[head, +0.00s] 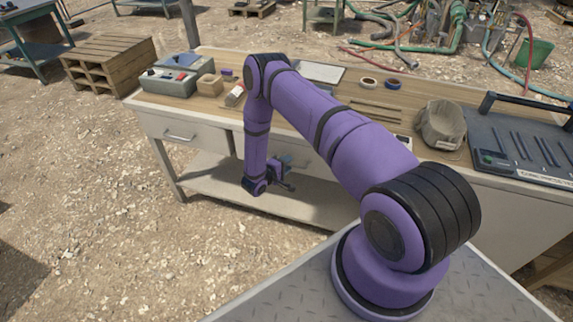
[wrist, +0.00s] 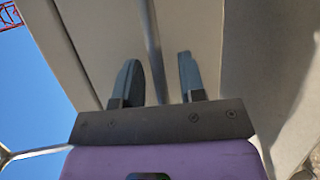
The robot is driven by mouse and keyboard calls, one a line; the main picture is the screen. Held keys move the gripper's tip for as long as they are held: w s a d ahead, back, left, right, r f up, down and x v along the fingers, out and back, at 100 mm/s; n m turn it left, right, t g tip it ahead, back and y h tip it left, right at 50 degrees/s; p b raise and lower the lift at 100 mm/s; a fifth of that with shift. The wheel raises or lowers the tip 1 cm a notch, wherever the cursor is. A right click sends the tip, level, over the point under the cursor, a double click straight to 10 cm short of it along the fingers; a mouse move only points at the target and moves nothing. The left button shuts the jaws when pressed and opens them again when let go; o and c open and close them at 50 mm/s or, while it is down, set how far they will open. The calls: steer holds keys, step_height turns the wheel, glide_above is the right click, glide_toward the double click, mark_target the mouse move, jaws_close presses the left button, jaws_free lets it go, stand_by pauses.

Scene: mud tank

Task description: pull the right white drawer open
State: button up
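The right white drawer (head: 305,152) is in the front of the wooden-topped workbench, partly hidden behind my purple arm in the head view. It looks shut, and I cannot make out its handle there. My gripper (head: 284,174) is low in front of this drawer, partly hidden by its own wrist. In the wrist view my gripper (wrist: 159,75) has its two grey fingers apart with a pale bench surface close beyond them. A darker grey strip runs up between the fingers; I cannot tell whether it is a handle or a gap. Contact cannot be made out.
The left drawer (head: 190,133) is shut, with a metal bar handle (head: 180,136). A lower shelf (head: 215,175) runs under the bench. The gravel in front at left is clear.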

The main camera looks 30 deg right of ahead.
steer(key=shift+d, duration=0.1)
jaws_close()
steer(key=s+a, duration=1)
steer(key=a, duration=0.3)
steer(key=s+a, duration=1)
steer(key=a, duration=0.2)
steer(key=shift+a, duration=0.4)
jaws_free()
steer(key=v, duration=1)
steer(key=shift+a, duration=0.4)
steer(key=shift+s, duration=0.1)
